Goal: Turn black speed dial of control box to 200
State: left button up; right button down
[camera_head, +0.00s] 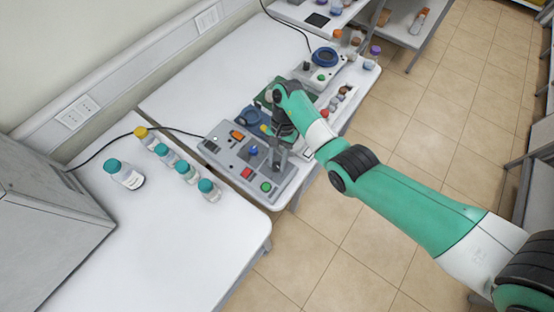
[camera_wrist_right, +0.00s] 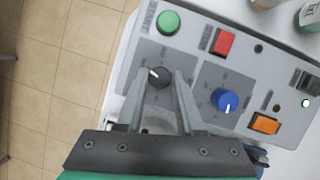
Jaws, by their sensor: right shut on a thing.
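The grey control box (camera_head: 222,150) stands on the white table in the head view and fills much of the right wrist view (camera_wrist_right: 207,62). Its black speed dial (camera_wrist_right: 159,76) has a white pointer mark that points to the upper left in the wrist view. My right gripper (camera_wrist_right: 163,78) is shut on the black dial, one finger on each side of it. In the head view my right gripper (camera_head: 278,157) reaches down onto the box and hides the dial. The numbers around the dial are too small to read. My left gripper is not in view.
The box also carries a blue dial (camera_wrist_right: 224,100), a green button (camera_wrist_right: 168,22), a red button (camera_wrist_right: 223,42) and an orange switch (camera_wrist_right: 265,123). Several teal-capped bottles (camera_head: 187,172) stand left of the box. Another device (camera_head: 320,72) stands behind my right arm.

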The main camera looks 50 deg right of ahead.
jog(key=shift+r, duration=0.1)
jog(key=shift+s+m+t+p, duration=0.1)
jog(key=shift+m+t+p, duration=0.2)
jog(key=shift+m+p, duration=0.55)
jog(key=shift+m+t, duration=0.3)
jog(key=shift+m, duration=0.55)
jog(key=m+t, duration=0.1)
jog(key=m, duration=0.3)
jog(key=shift+s+t, duration=0.15)
jog(key=shift+t, duration=0.25)
jog(key=m, duration=0.2)
jog(key=m+t, duration=0.1)
jog(key=m, duration=0.1)
jog(key=shift+s+m+t, duration=0.1)
jog(key=shift+m+t, duration=0.2)
jog(key=shift+h, duration=0.3)
jog(key=c, duration=0.5)
grip_release()
jog(key=shift+c, duration=0.2)
